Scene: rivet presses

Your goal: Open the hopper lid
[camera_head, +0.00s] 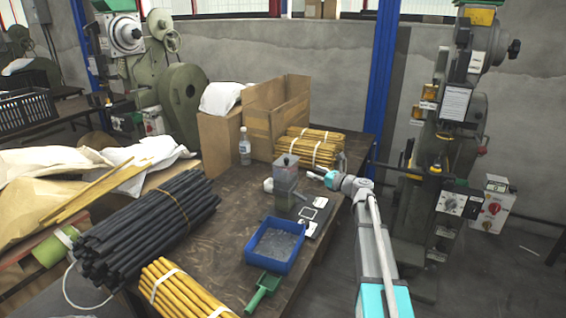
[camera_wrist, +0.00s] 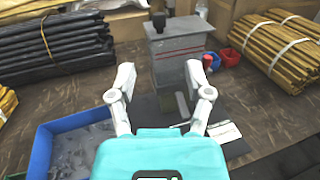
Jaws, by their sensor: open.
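My gripper (camera_head: 316,173) is to the right of the hopper in the head view. In the wrist view my gripper (camera_wrist: 160,78) is open and empty, fingers spread before the hopper, seemingly apart from it.
A blue tray (camera_head: 251,253) of small parts and a green scoop (camera_head: 263,291) lie in front. Bundles of black rods (camera_head: 145,228) and yellow rods (camera_head: 180,290) lie left. More yellow rods (camera_head: 310,146), a cardboard box (camera_head: 275,108) and a bottle (camera_head: 245,148) stand behind.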

